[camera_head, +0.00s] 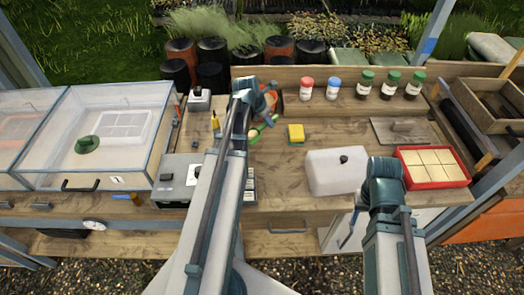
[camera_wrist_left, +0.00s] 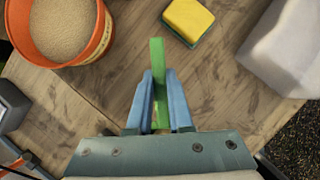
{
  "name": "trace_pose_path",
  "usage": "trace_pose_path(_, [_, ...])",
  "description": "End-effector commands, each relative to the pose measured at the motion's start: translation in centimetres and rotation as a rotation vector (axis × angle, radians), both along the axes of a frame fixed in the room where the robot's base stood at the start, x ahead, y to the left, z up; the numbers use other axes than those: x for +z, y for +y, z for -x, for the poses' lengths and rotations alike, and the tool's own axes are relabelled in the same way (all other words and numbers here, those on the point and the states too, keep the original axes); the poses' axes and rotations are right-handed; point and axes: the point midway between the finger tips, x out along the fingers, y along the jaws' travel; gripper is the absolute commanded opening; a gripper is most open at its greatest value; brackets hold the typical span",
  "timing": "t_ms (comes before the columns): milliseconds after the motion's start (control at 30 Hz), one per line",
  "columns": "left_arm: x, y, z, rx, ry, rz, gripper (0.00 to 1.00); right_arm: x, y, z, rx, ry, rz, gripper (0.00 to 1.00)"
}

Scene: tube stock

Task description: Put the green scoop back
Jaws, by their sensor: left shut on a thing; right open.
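The green scoop (camera_wrist_left: 157,60) has its handle between the blue fingers of my left gripper (camera_wrist_left: 159,100), which is shut on it. In the head view green parts of the scoop (camera_head: 254,135) show beside my left gripper (camera_head: 262,122), above the wooden bench. My left arm hides much of the gripper there, and the scoop's far end is hard to make out. An orange pot of sand-coloured grains (camera_wrist_left: 62,28) stands just left of the scoop in the left wrist view. My right gripper (camera_head: 386,170) is at the right by the red tray, open, its fingers mostly hidden by my arm.
A yellow and green sponge (camera_head: 296,133) lies right of the scoop. A white box with a black knob (camera_head: 335,171) and a red tray (camera_head: 430,182) stand further right. Capped jars (camera_head: 333,88) line the back. A clear bin (camera_head: 60,165) is at left.

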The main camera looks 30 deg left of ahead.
Motion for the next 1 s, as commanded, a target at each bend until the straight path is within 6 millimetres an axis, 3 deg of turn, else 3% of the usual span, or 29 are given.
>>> trace_pose_path(167, [-0.9,0.0,0.0,-0.001,0.0,0.0,0.0,-0.9,0.0,0.0,0.0,0.0,0.0,0.5])
trace_pose_path(533, [-6.1,-0.1,-0.1,-0.001,-0.001,0.0,0.0,-6.1,0.0,0.0,0.0,0.0,0.0,0.5])
trace_pose_path(800, [-6.4,-0.1,-0.1,-0.001,-0.001,0.0,0.0,-6.4,0.0,0.0,0.0,0.0,0.0,0.5])
trace_pose_path(1000, [-8.4,-0.1,-0.1,-0.001,-0.001,0.0,0.0,-8.4,0.0,0.0,0.0,0.0,0.0,0.5])
